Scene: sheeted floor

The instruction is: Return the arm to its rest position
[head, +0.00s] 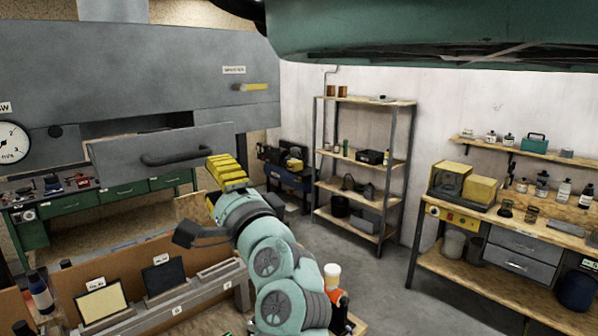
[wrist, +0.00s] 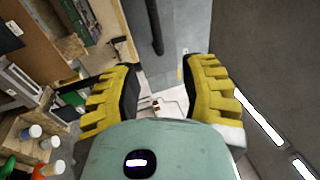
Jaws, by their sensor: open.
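My teal arm rises from the bottom middle of the head view, bent upward toward the grey drawer. My gripper (head: 226,172) has yellow ribbed fingers and is seen there from the side, in front of the drawer's right end; whether they touch cannot be told. In the wrist view my gripper (wrist: 160,85) shows its two yellow fingers spread wide apart with nothing between them. It is open and empty. The grey drawer (head: 150,146) has a dark bar handle (head: 178,157) and stands out from the large grey cabinet (head: 170,70).
A wooden bench with panels and slots (head: 125,262) lies at lower left. A green workbench (head: 110,192) stands behind. A metal shelf rack (head: 362,158) and a wooden-topped workbench (head: 520,235) stand at right. The concrete floor (head: 375,275) between them is clear. A white-capped bottle (head: 332,275) stands close beside my arm.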

